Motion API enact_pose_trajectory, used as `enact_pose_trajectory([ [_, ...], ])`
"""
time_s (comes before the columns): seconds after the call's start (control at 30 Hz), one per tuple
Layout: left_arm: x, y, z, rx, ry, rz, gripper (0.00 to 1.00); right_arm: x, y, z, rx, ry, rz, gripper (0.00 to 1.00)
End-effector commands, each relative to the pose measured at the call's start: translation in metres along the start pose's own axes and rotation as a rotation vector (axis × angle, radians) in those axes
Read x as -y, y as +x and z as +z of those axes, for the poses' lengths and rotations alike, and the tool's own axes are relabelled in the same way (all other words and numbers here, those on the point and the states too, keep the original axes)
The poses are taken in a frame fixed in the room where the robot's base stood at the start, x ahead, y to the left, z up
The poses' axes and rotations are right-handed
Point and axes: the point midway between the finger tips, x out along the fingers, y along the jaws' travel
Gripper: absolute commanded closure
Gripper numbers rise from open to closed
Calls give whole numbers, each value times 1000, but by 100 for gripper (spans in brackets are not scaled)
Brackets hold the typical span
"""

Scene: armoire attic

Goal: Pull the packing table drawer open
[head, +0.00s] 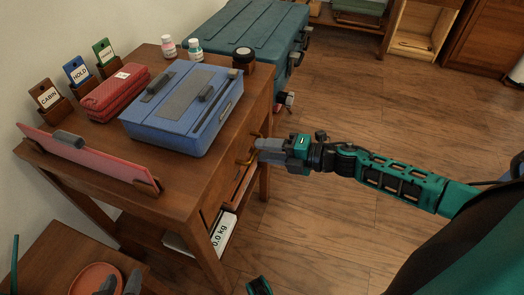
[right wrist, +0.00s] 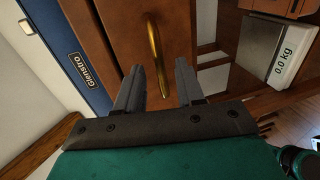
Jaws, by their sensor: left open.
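The wooden packing table (head: 200,185) stands at the left with a brass drawer handle (head: 243,161) on its front side. My right gripper (head: 262,147) is at this handle. In the right wrist view the curved brass handle (right wrist: 153,50) stands out from the brown drawer front (right wrist: 182,25). The right gripper's two fingers (right wrist: 158,78) are apart, with the handle's near end between them; contact cannot be told. Whether the drawer is fully closed is unclear. My left gripper (head: 120,284) is open at the lower left, over a reddish round dish (head: 88,277).
On the table are a blue case (head: 190,137), a red case (head: 112,95), tag holders (head: 54,108), small bottles (head: 195,48) and a pink board (head: 85,155). A scale (head: 222,234) sits below. A teal trunk (head: 262,28) stands behind. Floor (head: 350,110) at right is clear.

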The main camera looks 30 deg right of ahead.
Motion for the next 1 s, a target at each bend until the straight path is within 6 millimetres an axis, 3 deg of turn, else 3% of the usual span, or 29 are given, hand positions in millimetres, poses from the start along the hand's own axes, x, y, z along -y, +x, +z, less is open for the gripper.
enact_pose_trajectory([
  [0.2,0,2,2,0,-1,-1,57,0,15,0,1,0,0,62],
  [0.5,-1,2,2,-2,-8,-2,57,0,16,0,1,1,0,63],
  [0.87,-1,3,-1,-7,-10,-2,57,0,16,0,1,1,0,98],
  [1.0,-1,3,-1,-8,-10,-2,57,0,16,0,1,1,0,100],
])
